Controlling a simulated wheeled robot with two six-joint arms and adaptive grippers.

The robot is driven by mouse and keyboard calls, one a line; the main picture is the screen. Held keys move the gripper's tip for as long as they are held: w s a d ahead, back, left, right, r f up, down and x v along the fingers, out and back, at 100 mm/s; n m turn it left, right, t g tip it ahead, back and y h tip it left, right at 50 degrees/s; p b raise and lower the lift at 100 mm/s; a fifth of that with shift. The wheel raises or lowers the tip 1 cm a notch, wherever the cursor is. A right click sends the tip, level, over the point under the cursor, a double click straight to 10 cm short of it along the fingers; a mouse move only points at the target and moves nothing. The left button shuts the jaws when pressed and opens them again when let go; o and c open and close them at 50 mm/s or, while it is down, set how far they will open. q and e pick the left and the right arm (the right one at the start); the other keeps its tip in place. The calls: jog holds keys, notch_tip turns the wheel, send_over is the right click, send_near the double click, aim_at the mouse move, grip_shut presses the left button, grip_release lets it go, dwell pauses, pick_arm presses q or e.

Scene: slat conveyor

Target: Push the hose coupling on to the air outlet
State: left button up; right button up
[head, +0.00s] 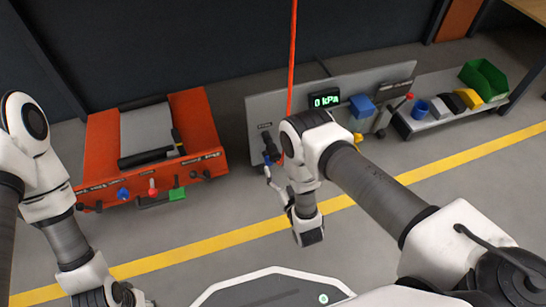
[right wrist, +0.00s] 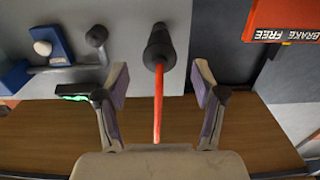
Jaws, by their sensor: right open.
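In the right wrist view the black hose coupling (right wrist: 159,45) lies in front of the grey panel, with the red hose (right wrist: 158,105) running from it between my fingers. My right gripper (right wrist: 161,66) is open around that line, its fingers apart on either side and not touching the coupling. In the head view the red hose (head: 292,50) comes down from above, and my right wrist hides part of it. My right gripper (head: 270,165) is partly hidden there. I cannot make out the air outlet separately. My left gripper (head: 125,296) is at the bottom left edge, its fingers unclear.
The grey panel (head: 395,75) carries a display (head: 324,100) reading 0 kPa and a blue box (head: 361,106). An orange slat conveyor unit (head: 203,125) stands left. A low shelf (head: 420,122) with a green bin (head: 484,79) stands right. The floor in front is clear.

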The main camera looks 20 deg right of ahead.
aim_at(271, 148)
jog(key=shift+r, duration=0.1)
jog(key=shift+w+b, duration=0.3)
jog(key=shift+w, duration=0.1)
jog(key=w+b, duration=0.3)
jog(key=w, duration=0.3)
jog(key=shift+w+a, duration=0.1)
jog(key=shift+w, duration=0.3)
jog(key=shift+w+b, duration=0.3)
jog(key=shift+w, duration=0.4)
jog(key=shift+p, duration=0.35)
grip_shut()
jog(key=shift+s, duration=0.1)
